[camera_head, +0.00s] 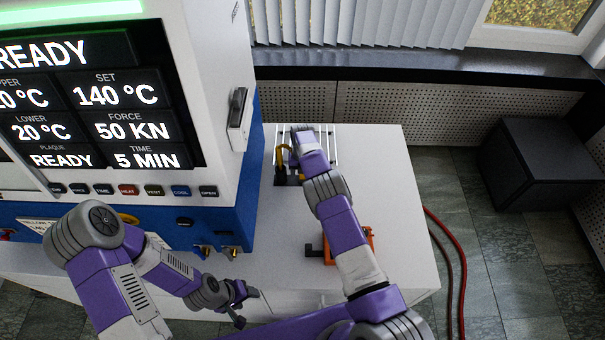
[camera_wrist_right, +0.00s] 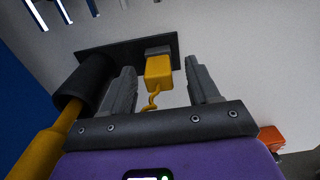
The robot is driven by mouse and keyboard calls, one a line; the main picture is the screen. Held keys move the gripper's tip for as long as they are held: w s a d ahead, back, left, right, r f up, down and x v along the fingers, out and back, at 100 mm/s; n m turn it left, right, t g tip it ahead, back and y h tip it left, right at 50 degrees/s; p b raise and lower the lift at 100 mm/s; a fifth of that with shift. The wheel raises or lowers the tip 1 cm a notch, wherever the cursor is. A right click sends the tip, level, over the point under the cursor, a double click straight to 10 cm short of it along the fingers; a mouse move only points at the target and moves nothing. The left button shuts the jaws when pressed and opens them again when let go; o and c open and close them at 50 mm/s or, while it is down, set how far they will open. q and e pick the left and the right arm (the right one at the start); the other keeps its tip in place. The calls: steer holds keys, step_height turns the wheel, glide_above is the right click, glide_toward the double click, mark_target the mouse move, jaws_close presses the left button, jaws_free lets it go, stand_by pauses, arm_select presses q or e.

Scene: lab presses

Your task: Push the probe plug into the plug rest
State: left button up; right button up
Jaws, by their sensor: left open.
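The yellow probe plug (camera_wrist_right: 158,72) stands between the two fingers of my right gripper (camera_wrist_right: 162,88), with a gap on each side. A grey block shows at the plug's far end, against the dark plate of the plug rest (camera_wrist_right: 112,57); I cannot tell how deep the plug sits. A thin yellow cable trails from the plug. In the head view my right gripper (camera_head: 296,138) is over the rack at the table's back, mostly hidden by its own arm. My left gripper (camera_head: 240,303) is open and empty near the table's front edge, below the press.
A black cylinder (camera_wrist_right: 85,82) with a yellow handle (camera_wrist_right: 55,145) stands close left of my right gripper. The press (camera_head: 215,215) borders the table on the left. An orange-framed object (camera_head: 369,238) is partly behind my right arm. The table's right side is clear.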

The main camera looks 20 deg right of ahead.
step_height(320, 180, up, 8)
steer(key=shift+f, duration=0.2)
stand_by(0.3)
stand_by(0.5)
